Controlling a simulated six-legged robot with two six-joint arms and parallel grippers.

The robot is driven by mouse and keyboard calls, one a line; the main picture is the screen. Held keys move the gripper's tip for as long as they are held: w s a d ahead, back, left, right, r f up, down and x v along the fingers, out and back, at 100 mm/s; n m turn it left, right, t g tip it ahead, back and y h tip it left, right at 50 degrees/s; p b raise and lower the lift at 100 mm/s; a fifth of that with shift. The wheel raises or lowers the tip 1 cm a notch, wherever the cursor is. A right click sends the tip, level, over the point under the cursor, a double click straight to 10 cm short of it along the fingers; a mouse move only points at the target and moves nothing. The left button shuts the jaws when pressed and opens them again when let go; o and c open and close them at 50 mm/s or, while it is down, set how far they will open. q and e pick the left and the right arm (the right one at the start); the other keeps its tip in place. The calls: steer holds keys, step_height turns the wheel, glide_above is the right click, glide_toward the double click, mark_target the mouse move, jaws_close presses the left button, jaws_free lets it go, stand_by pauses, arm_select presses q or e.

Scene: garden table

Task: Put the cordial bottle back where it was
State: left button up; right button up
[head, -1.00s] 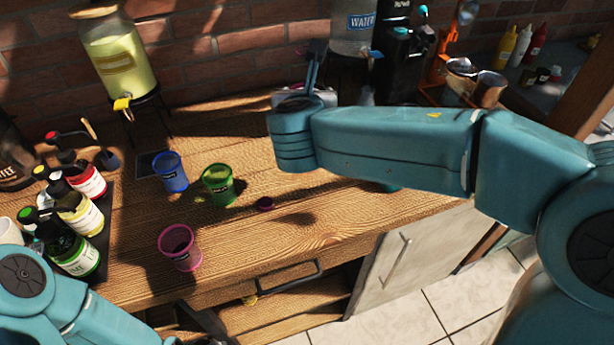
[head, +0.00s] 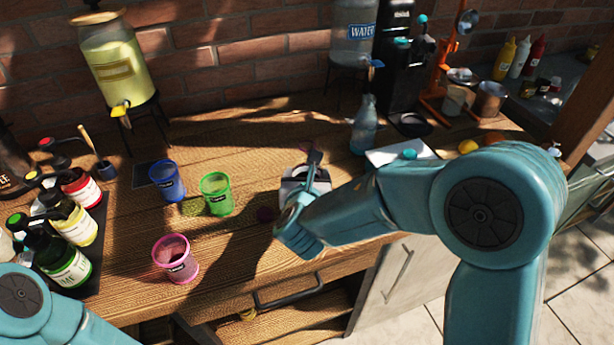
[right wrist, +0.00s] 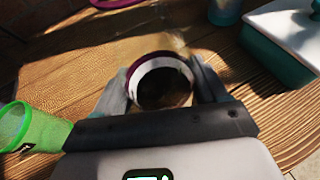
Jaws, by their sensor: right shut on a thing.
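Several cordial bottles stand together on a dark tray (head: 97,212) at the left: a red-labelled bottle (head: 82,188), a yellow-labelled bottle (head: 72,218) and a green bottle (head: 60,255) among them. My right gripper (right wrist: 165,85) points down over the middle of the table, shut on a round thing (right wrist: 160,62) with a dark purple rim, a white band and a dark middle. I see it end-on and cannot tell whether it is a cordial bottle; my wrist hides it in the head view. My left arm shows at the lower left, its gripper out of view.
A blue cup (head: 167,182), a green cup (head: 215,194) and a pink cup (head: 175,260) stand left of my right gripper. A clear bottle (head: 364,128) and a white-lidded box (head: 400,156) stand to the right.

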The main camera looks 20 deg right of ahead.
steer(key=shift+r, duration=0.15)
steer(key=shift+s, duration=0.1)
steer(key=shift+f, duration=0.2)
steer(key=o, duration=1.6)
steer(key=shift+r, duration=0.1)
steer(key=shift+r, duration=0.15)
steer(key=v, duration=1.2)
steer(key=shift+b, duration=0.4)
